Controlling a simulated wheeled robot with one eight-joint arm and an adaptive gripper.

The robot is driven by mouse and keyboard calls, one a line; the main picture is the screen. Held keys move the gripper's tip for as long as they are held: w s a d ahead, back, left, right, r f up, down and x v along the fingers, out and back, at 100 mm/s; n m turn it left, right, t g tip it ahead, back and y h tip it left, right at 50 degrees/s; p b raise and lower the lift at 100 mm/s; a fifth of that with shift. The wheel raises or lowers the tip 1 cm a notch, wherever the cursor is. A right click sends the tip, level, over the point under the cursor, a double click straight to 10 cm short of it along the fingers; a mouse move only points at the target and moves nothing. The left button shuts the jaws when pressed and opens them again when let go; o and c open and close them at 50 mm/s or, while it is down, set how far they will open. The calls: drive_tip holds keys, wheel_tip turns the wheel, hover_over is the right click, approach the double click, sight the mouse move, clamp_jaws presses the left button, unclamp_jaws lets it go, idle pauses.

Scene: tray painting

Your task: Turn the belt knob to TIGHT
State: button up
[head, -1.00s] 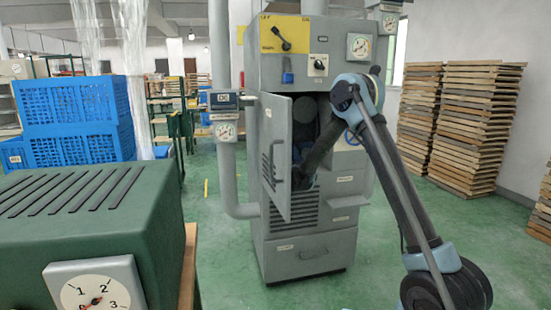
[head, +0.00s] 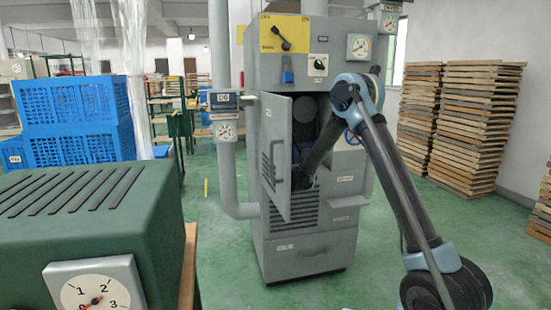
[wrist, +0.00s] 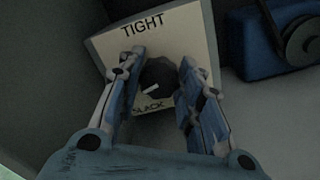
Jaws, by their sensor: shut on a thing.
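The belt knob (wrist: 158,78) is dark and round with a white pointer mark that points to the lower left. It sits on a pale plate (wrist: 195,35) with TIGHT printed at the top and SLACK, partly covered, at the bottom. The mark lies nearer the SLACK side. My gripper (wrist: 161,64) has a finger on each side of the knob and is shut on it. In the head view my arm reaches into the grey machine (head: 278,75) behind its open door (head: 278,135). The knob and fingertips are hidden there.
In the wrist view a blue motor-like part with a dark pulley (wrist: 265,45) lies right of the plate. The open door stands close to my arm's left. A green housing with a dial (head: 95,215) is at the near left. Stacked wooden trays (head: 470,120) stand right.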

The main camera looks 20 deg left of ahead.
drive_tip(key=m, duration=0.4)
drive_tip(key=shift+d+f+m, duration=0.1)
drive_tip(key=shift+m, duration=0.2)
drive_tip(key=m, duration=0.5)
drive_tip(key=shift+d+f, duration=0.1)
drive_tip(key=m, duration=0.5)
drive_tip(key=shift+f+m, duration=0.1)
drive_tip(key=shift+m, duration=0.3)
drive_tip(key=shift+f+m, duration=0.1)
drive_tip(key=shift+m, duration=2.5)
drive_tip(key=o, duration=1.1)
drive_tip(key=shift+s, duration=0.1)
